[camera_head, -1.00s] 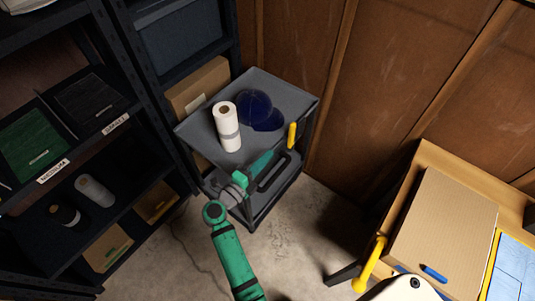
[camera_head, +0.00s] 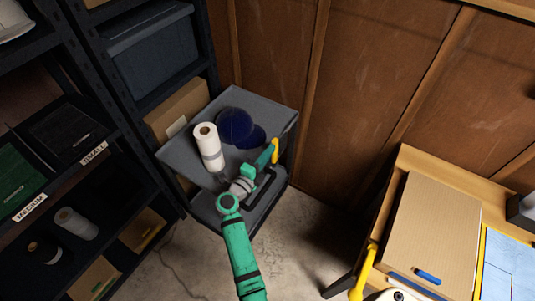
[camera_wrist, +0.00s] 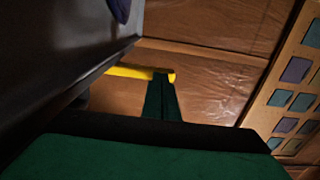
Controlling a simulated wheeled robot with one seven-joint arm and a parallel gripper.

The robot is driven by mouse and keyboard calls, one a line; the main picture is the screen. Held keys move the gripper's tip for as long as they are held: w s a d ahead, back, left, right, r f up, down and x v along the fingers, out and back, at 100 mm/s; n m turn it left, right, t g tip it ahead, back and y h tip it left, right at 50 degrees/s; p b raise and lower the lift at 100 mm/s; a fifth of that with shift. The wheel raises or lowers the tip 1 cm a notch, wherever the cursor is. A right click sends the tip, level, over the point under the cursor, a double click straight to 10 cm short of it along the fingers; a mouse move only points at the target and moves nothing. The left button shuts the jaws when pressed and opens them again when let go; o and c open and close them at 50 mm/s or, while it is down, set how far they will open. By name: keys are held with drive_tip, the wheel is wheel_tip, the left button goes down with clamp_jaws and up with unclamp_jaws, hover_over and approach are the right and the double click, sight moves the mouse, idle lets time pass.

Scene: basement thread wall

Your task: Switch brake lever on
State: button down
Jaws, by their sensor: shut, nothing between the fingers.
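The brake lever, a yellow bar (camera_head: 275,150), stands at the right edge of the grey cart (camera_head: 277,100). In the wrist view the yellow lever (camera_wrist: 140,71) runs sideways out from the dark cart side, its rounded end at the right. My green gripper (camera_head: 268,157) is at the lever in the head view. In the wrist view my gripper's fingers (camera_wrist: 161,82) are shut together with nothing between them. Their tips overlap the lever near its free end; I cannot tell whether they touch it. The lever's base is partly hidden.
A paper roll (camera_head: 208,148) and a dark blue cap (camera_head: 235,126) lie on the cart top. Dark shelving (camera_head: 110,110) stands at the left. A workbench (camera_head: 425,235) with another yellow handle (camera_head: 362,280) is at the right. A wooden wall (camera_head: 360,90) is behind.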

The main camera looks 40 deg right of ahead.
sight(278, 139)
idle(0.3)
drive_tip(key=x, duration=0.6)
drive_tip(key=shift+d+r, duration=0.35)
drive_tip(key=shift+r, duration=0.05)
drive_tip(key=d, duration=0.1)
drive_tip(key=w+d, duration=0.1)
drive_tip(key=d+f, duration=0.1)
drive_tip(key=shift+w+d, duration=0.15)
drive_tip(key=shift+w, duration=0.05)
drive_tip(key=shift+s+r, duration=0.1)
drive_tip(key=shift+r, duration=0.05)
drive_tip(key=s+a+r, duration=0.4)
drive_tip(key=a+r, duration=0.5)
drive_tip(key=a, duration=0.1)
